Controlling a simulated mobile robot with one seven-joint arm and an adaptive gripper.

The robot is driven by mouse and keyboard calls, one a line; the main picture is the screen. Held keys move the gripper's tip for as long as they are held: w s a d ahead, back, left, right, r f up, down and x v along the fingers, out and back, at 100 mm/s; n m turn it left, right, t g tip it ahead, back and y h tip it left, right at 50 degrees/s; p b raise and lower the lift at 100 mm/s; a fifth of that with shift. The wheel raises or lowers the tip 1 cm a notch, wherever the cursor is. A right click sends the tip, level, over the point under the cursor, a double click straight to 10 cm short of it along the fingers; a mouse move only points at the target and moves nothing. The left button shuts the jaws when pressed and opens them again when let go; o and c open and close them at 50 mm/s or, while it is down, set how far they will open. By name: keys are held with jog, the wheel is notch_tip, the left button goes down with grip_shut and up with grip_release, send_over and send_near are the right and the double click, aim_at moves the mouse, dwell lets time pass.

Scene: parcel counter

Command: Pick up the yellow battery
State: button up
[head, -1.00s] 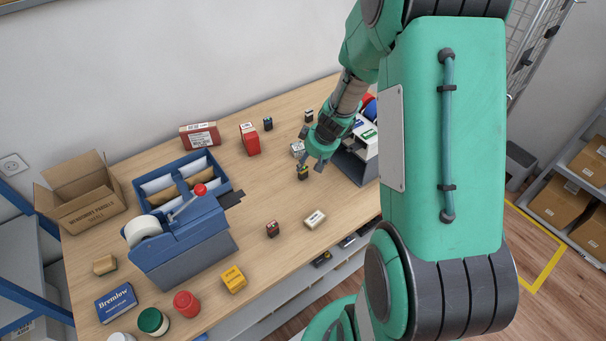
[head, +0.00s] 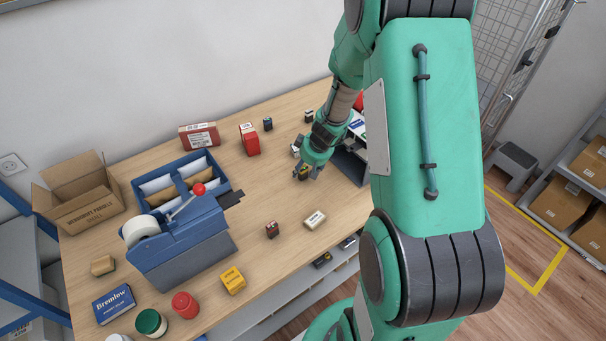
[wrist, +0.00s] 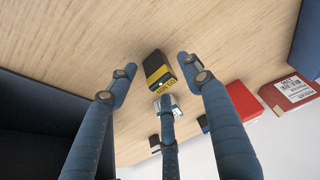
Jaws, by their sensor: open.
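The yellow battery (wrist: 158,72) is a small block with a black body and a yellow band. In the wrist view it stands on the wooden counter between the spread tips of my three-fingered gripper (wrist: 156,65), with gaps to the two side fingers. The third finger points up toward it from below. In the head view the battery (head: 304,171) is partly hidden by my gripper (head: 309,172), which is low over the counter. My gripper is open and holds nothing.
A small pale block (head: 296,147) stands close behind my gripper, and a dark blue bin (head: 349,165) is at its right. A white-topped block (head: 315,219) and a dark red-marked block (head: 272,230) lie in front.

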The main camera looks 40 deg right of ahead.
jog(key=shift+w+f, duration=0.2)
jog(key=shift+f, duration=0.4)
grip_shut()
